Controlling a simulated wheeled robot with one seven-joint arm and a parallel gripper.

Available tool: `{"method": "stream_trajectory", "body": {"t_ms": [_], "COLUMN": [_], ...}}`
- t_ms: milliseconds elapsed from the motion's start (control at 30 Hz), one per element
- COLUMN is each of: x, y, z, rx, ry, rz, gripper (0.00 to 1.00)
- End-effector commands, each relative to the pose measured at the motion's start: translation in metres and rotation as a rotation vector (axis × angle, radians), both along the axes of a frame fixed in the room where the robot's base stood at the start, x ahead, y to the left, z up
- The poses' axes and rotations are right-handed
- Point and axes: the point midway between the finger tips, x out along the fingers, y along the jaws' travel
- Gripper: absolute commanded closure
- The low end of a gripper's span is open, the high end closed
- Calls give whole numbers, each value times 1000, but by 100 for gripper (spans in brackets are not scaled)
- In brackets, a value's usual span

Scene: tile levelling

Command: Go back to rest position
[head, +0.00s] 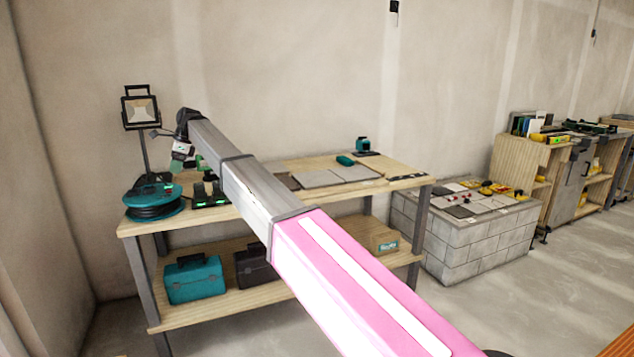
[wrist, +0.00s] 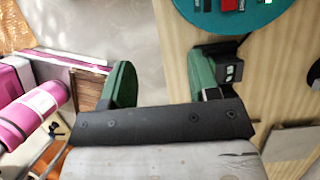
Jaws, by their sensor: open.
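My gripper (head: 187,163) is at the far end of my raised arm, above the left part of the wooden workbench (head: 142,224). In the wrist view my gripper (wrist: 162,82) has its two green fingers wide apart. Nothing is held between them; only the floor and the bench's edge show there. In the head view my arm crosses the picture from lower right to upper left and hides part of the bench.
The bench carries a teal cable reel (head: 155,203), chargers (head: 209,196), grey tiles (head: 318,179) and a teal device (head: 363,145). A work lamp (head: 140,108) stands behind. A teal toolbox (head: 193,280) sits below. A block plinth (head: 450,245) stands right; floor there is clear.

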Motion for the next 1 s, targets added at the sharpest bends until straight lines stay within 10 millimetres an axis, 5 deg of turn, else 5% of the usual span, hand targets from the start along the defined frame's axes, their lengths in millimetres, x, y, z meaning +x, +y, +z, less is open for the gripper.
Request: {"method": "stream_trajectory", "body": {"t_ms": [300, 567, 767, 1000], "x": [8, 14, 13, -9], "y": [-45, -106, -190, -328], "z": [-37, -85, -145, -236], "rx": [-6, -18, -40, -90], "ry": [-38, -90, -153, -244], "rz": [43, 109, 201, 379], "gripper": [45, 45, 45, 45]}}
